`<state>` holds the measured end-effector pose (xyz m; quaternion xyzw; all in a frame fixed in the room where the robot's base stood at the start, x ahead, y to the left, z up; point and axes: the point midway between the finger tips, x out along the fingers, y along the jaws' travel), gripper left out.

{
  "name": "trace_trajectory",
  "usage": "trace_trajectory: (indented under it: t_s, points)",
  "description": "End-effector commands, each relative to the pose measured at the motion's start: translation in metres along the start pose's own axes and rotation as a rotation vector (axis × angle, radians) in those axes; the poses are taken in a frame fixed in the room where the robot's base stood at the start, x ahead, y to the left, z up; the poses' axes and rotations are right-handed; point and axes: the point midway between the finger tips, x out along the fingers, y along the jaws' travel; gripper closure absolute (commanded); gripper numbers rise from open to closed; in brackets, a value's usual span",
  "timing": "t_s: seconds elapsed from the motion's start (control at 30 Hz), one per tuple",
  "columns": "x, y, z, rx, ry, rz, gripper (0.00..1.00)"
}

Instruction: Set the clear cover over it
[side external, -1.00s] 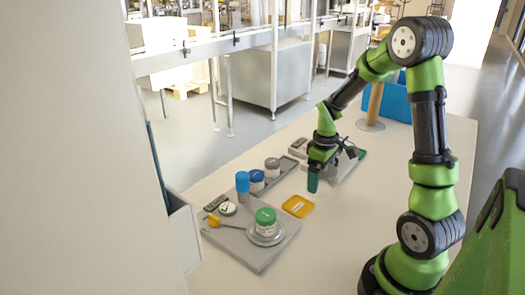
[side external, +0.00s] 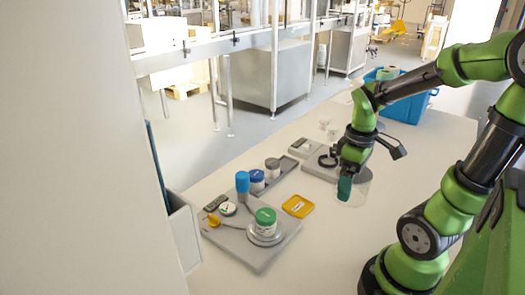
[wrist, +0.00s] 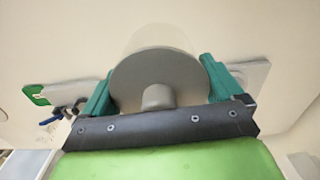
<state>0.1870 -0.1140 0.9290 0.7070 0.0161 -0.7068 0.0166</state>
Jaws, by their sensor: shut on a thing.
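My gripper (side external: 346,188) is shut on the clear cover (side external: 358,190) and holds it to the right of the yellow tray. In the wrist view the cover's clear round wall (wrist: 165,38) and grey disc with a knob (wrist: 157,75) sit between my teal fingers (wrist: 157,90). A jar with a green lid (side external: 265,217) stands upright on a round grey pan (side external: 268,238) on a grey board. It is left of and nearer than my gripper, apart from the cover. The cover's lower edge is hard to make out.
A blue cylinder (side external: 242,182), a blue-lidded jar (side external: 257,180) and a dark-lidded jar (side external: 272,167) stand behind the green-lidded jar. A yellow tray (side external: 298,206) lies between it and my gripper. A blue bin (side external: 405,105) is at the back. The table's front middle is clear.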

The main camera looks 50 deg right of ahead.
Motion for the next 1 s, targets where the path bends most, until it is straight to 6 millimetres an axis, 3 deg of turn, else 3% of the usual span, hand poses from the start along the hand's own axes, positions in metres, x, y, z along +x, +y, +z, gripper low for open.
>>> trace_trajectory:
  t_s: [0.2, 0.47, 0.8, 1.0]
  points:
    - [-0.038, 0.001, -0.001, 0.000, 0.005, 0.003, 0.39]
    - [-0.039, -0.025, -0.052, -0.122, -0.005, 0.005, 0.39]
    - [-0.038, -0.100, -0.128, -0.319, -0.003, 0.005, 0.39]
    - [-0.035, -0.138, -0.150, -0.393, 0.000, 0.000, 0.39]
